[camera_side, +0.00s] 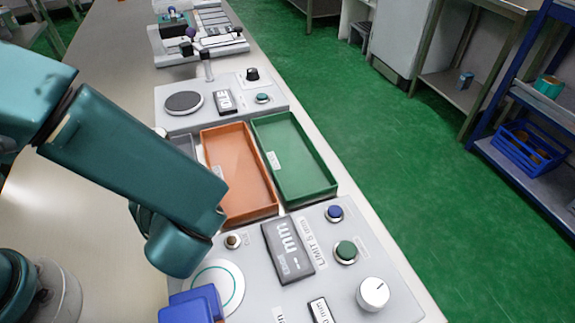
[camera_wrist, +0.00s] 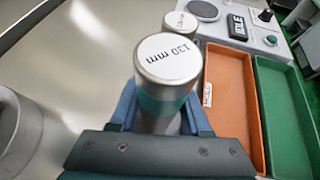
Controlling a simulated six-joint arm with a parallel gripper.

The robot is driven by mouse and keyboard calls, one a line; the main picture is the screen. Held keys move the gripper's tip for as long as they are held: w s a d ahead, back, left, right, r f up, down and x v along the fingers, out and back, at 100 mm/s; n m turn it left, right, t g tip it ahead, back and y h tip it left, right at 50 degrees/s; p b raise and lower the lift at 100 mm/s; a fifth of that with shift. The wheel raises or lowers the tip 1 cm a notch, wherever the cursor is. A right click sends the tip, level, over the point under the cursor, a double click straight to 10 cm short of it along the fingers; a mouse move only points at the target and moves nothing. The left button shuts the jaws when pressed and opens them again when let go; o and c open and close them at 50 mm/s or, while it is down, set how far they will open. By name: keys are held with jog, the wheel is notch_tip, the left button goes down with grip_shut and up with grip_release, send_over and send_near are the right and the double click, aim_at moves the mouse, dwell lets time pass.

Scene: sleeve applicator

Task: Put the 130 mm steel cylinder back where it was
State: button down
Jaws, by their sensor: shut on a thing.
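The 130 mm steel cylinder (camera_wrist: 168,62) stands close in the wrist view, its white top label reading "130 mm" and a teal band around its side. My gripper (camera_wrist: 163,112) is shut on it, with one blue finger on each side. Its lower end and whatever is under it are hidden by the gripper. The cylinder cannot be made out in the side view.
A second labelled cylinder (camera_wrist: 180,24) stands behind the held one. An orange tray (camera_side: 274,207) and a green tray (camera_side: 331,190) lie beyond the grey control panel (camera_side: 330,270). Another device with a dark round pan (camera_side: 184,102) and a post stands farther back.

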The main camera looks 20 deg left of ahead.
jog(key=shift+f, duration=0.3)
jog(key=shift+c, duration=1.4)
grip_release()
notch_tip(320, 180, up, 8)
jog(key=w+m+t+y, duration=0.2)
jog(key=t, duration=0.1)
jog(key=s+a+n+g+h, duration=0.5)
jog(key=s+a+n+g, duration=0.35)
jog(key=n, duration=0.45)
jog(key=d+n+t+h, duration=0.1)
jog(key=n+h, duration=0.1)
jog(key=n, duration=0.2)
jog(key=s+d+r+n+t+h, duration=0.1)
jog(key=d+n+h, duration=0.1)
jog(key=n, duration=0.3)
jog(key=s+d+r+n+t+h, duration=0.1)
jog(key=n+t+h, duration=0.1)
jog(key=n+h, duration=0.1)
jog(key=shift+d+r+n, duration=0.25)
jog(key=shift+n, duration=0.45)
